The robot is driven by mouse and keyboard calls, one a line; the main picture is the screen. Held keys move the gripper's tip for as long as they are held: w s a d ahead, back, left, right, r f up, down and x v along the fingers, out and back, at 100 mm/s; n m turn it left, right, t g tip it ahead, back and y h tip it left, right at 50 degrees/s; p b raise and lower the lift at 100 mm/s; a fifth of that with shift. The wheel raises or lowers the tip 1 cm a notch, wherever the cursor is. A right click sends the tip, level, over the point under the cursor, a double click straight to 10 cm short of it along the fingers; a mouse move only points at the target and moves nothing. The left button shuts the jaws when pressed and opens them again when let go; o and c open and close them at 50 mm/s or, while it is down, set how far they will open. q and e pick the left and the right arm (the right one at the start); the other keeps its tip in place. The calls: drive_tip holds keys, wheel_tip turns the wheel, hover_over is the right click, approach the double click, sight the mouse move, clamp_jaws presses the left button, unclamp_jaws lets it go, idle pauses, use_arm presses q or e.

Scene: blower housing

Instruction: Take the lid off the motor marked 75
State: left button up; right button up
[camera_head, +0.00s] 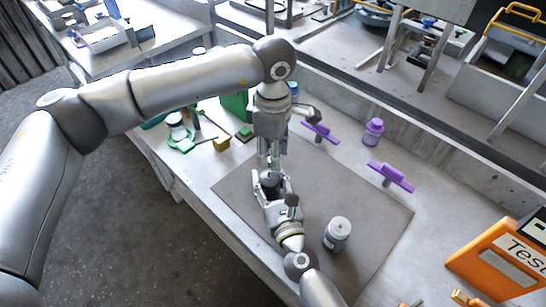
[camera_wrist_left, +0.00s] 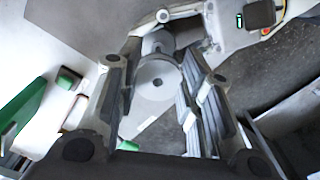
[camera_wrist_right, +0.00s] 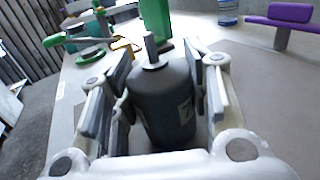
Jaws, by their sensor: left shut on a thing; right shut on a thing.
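The dark motor (camera_wrist_right: 165,105) stands between the fingers of my right gripper (camera_wrist_right: 160,115), which is shut on it; a pale label shows on its side, its number too blurred to read. A thin grey shaft sticks up from its top. In the head view the motor's dark top (camera_head: 269,178) shows in the right gripper (camera_head: 270,185). My left gripper (camera_head: 268,160) points down just above it. In the left wrist view the left gripper (camera_wrist_left: 160,95) is shut on a round grey lid (camera_wrist_left: 157,78) with a small dark centre hole.
A second canister (camera_head: 337,235) with a pale lid stands on the grey mat (camera_head: 375,215), right of the right gripper. Purple holders (camera_head: 390,177), a purple bottle (camera_head: 373,131) and an orange test box (camera_head: 500,255) lie further right. Green fixtures (camera_head: 180,138) are at left.

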drive_tip(key=o, duration=1.5)
